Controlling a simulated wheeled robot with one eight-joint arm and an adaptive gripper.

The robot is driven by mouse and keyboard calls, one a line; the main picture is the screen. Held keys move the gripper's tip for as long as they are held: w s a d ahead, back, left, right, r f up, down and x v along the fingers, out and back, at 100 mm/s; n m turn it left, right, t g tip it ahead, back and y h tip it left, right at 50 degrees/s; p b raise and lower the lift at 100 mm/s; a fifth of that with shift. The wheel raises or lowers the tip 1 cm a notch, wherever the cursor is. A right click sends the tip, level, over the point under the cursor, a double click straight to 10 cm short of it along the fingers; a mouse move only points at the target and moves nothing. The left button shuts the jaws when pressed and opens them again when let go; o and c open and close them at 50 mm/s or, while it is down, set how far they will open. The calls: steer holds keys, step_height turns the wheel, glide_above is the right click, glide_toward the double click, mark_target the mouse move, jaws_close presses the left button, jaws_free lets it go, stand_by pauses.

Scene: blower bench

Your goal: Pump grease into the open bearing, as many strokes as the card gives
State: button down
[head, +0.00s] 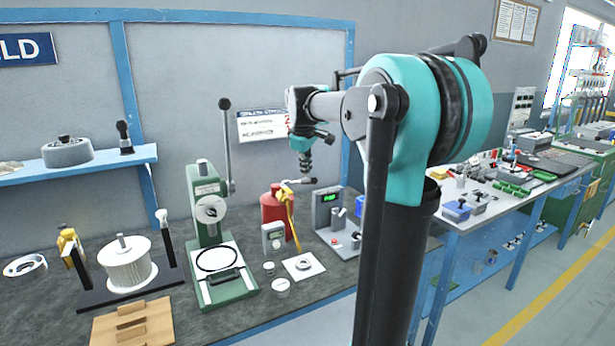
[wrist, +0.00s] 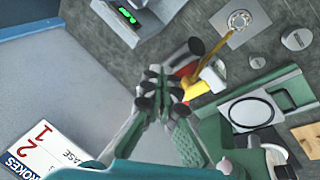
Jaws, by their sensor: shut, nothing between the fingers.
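My gripper (wrist: 160,85) is shut and empty, pointing down above the pump; any contact is unclear. A bearing on a white square plate (head: 303,265) lies in front of the pump; it also shows in the wrist view (wrist: 238,20). The card (head: 262,126) on the wall is partly hidden by my arm; the wrist view (wrist: 40,150) shows a red 1 and 2 on it.
A green press (head: 206,215) with a tall lever stands left of the pump. A small meter (head: 273,238) and a grey unit with a green display (head: 329,205) stand nearby. Small round parts lie in front.

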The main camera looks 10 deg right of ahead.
mark_target(309, 179)
steer(key=shift+s+d+f, duration=0.1)
steer(key=shift+s+f, duration=0.3)
steer(key=shift+f, duration=0.45)
steer(key=shift+s+d+f, duration=0.1)
steer(key=shift+s+f, duration=0.25)
steer(key=shift+f, duration=0.5)
steer(key=shift+s+d+f, duration=0.1)
steer(key=shift+s+f, duration=0.3)
steer(key=shift+f, duration=0.45)
stand_by(2.8)
steer(key=shift+r, duration=0.15)
stand_by(0.3)
steer(key=shift+w+a+r, duration=0.15)
steer(key=shift+w+r, duration=0.4)
steer(key=shift+r, duration=0.55)
steer(key=shift+w+a+r, duration=0.15)
steer(key=shift+w+r, duration=0.4)
steer(key=shift+r, duration=0.6)
steer(key=shift+w+a+r, duration=0.15)
steer(key=shift+w+r, duration=0.4)
steer(key=shift+r, duration=0.55)
steer(key=shift+r, duration=0.1)
